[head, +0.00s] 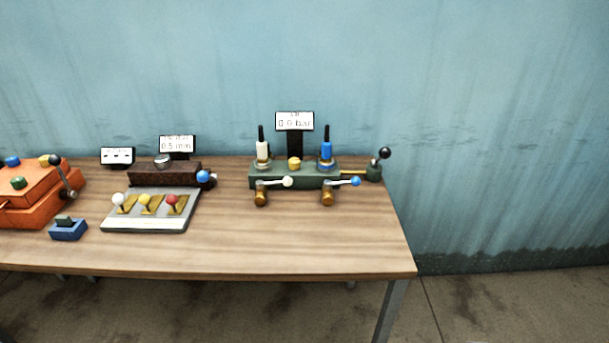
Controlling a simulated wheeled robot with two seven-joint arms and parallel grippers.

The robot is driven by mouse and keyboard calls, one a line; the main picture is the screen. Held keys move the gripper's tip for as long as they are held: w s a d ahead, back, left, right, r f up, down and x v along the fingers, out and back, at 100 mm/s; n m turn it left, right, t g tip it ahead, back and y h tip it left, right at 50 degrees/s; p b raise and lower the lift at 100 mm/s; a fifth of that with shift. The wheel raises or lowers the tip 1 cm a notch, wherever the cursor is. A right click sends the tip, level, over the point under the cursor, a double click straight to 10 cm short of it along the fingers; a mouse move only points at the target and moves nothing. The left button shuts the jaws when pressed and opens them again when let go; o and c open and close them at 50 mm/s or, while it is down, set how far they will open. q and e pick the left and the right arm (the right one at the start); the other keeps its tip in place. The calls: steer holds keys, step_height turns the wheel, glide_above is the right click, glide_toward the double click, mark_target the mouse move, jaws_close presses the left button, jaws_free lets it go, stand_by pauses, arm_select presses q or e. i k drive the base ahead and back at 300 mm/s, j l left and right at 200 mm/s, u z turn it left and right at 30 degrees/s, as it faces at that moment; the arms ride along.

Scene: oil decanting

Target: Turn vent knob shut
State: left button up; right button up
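A green manifold block (264,181) stands at the right of the table. On its top are a white cylinder (262,150), a small yellow knob (294,162) and a blue cylinder (326,151). Two brass valves with levers stick out in front, one with a white ball end (288,182), one with a blue ball end (356,181). A lever with a black ball (385,153) stands at its right end. No label tells me which of these is the vent knob. Neither of my grippers is in view.
A display (294,121) stands behind the block. To the left are a grey panel (150,220) with white, yellow and red ball levers, a dark brown box (165,174), a small blue box (68,229) and an orange unit (30,205). The wooden table's (300,240) front right is clear.

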mark_target(294, 162)
steer(key=i+u, duration=0.55)
steer(key=u, duration=0.15)
steer(key=i+l+u, duration=0.15)
steer(key=u, duration=0.2)
steer(key=i, duration=0.1)
